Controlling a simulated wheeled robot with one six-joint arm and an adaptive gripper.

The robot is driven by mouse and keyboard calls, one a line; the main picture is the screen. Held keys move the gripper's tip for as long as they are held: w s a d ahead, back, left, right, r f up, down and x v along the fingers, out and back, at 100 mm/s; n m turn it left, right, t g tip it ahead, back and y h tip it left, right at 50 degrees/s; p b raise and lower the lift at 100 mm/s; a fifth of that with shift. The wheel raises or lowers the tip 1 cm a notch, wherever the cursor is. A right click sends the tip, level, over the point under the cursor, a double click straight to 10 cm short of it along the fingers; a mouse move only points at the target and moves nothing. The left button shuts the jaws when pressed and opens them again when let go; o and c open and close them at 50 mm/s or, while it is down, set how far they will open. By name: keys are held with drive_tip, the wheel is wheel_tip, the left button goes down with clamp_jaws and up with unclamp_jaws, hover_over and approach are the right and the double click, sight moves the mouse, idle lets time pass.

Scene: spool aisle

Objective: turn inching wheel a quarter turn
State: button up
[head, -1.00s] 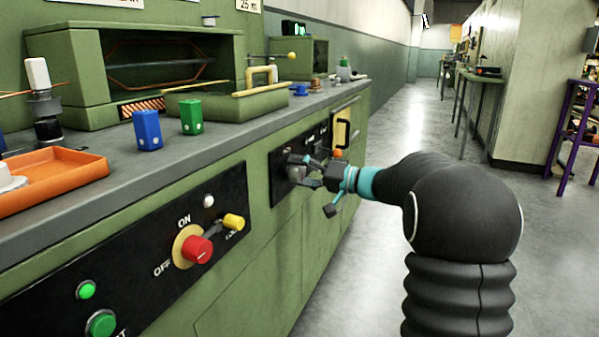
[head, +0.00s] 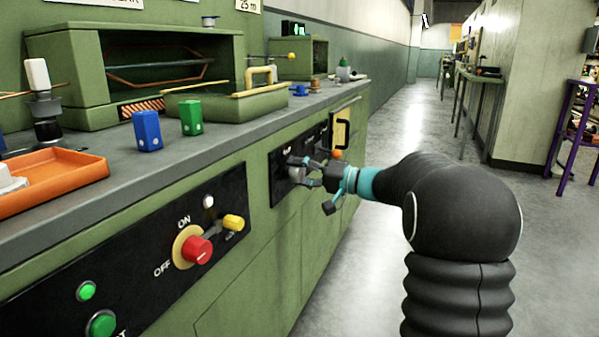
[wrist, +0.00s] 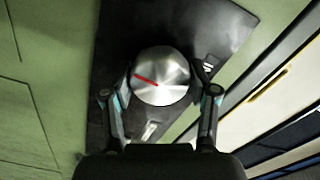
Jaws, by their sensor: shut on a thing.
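The inching wheel (wrist: 163,78) is a round silver knob with a red line on its face, mounted on a black panel (wrist: 125,40). In the wrist view the red line lies on the left half of the face, tilted slightly up to the left. My gripper (wrist: 161,88) is shut on the wheel, with one finger at each side of its rim. In the head view my gripper (head: 302,172) is at the black panel on the green machine front, and the fingers partly hide the wheel there.
A nearer black panel carries a red knob (head: 197,250), a yellow knob (head: 234,222) and green buttons (head: 102,323). A cream panel with a dark handle (head: 342,130) is just beyond my gripper. The aisle floor (head: 410,130) at right is clear.

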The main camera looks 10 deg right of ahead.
drive_tip(key=m+p, duration=0.1)
drive_tip(key=m, duration=0.3)
drive_tip(key=shift+m, duration=0.3)
drive_tip(key=m+p, duration=0.2)
drive_tip(key=m, duration=0.2)
drive_tip(key=shift+r+p, duration=0.1)
drive_tip(key=shift+p, duration=0.25)
drive_tip(key=m+p, duration=0.3)
drive_tip(key=m, duration=0.2)
drive_tip(key=shift+f+m+p, duration=0.2)
drive_tip(key=shift+m+p, duration=1.55)
drive_tip(key=shift+m, duration=0.15)
drive_tip(key=o, duration=1.2)
drive_tip(key=shift+c, duration=0.2)
